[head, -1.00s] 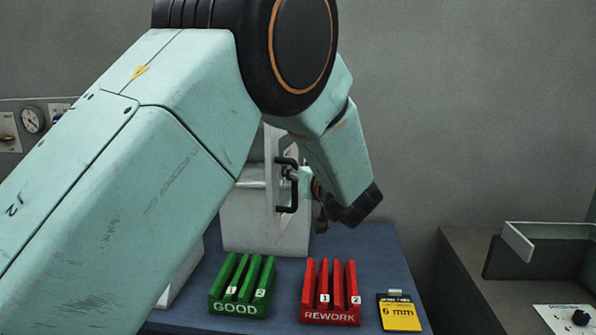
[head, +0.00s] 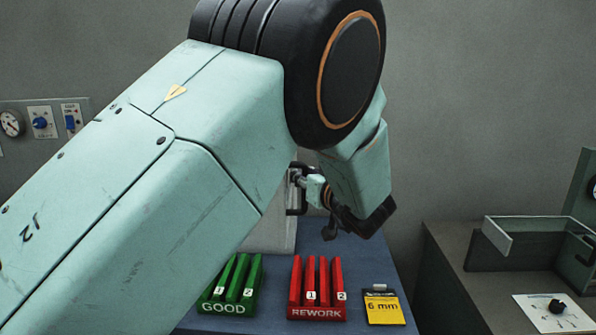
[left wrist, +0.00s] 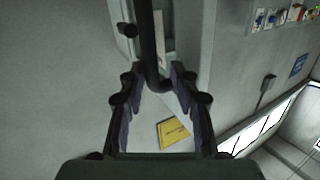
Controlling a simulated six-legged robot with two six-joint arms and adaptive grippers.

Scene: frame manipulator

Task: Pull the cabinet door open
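The white cabinet (head: 272,236) stands on the blue table, mostly hidden behind my left arm in the head view. Its black bar handle (head: 296,211) shows just right of that arm; most of the door is hidden. My left gripper (head: 309,188) is at the handle. In the left wrist view the black handle (left wrist: 148,42) runs down between the two fingers of my left gripper (left wrist: 156,75), whose tips close in on both its sides. Finger contact is hard to see, but handle and gripper move together. My right gripper is not in view.
A green GOOD rack (head: 229,309), a red REWORK rack (head: 317,313) and a yellow 6 mm card (head: 384,309) lie at the table's front. A grey counter (head: 440,270) with an open metal tray (head: 535,222) stands at the right. A gauge panel is on the left wall.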

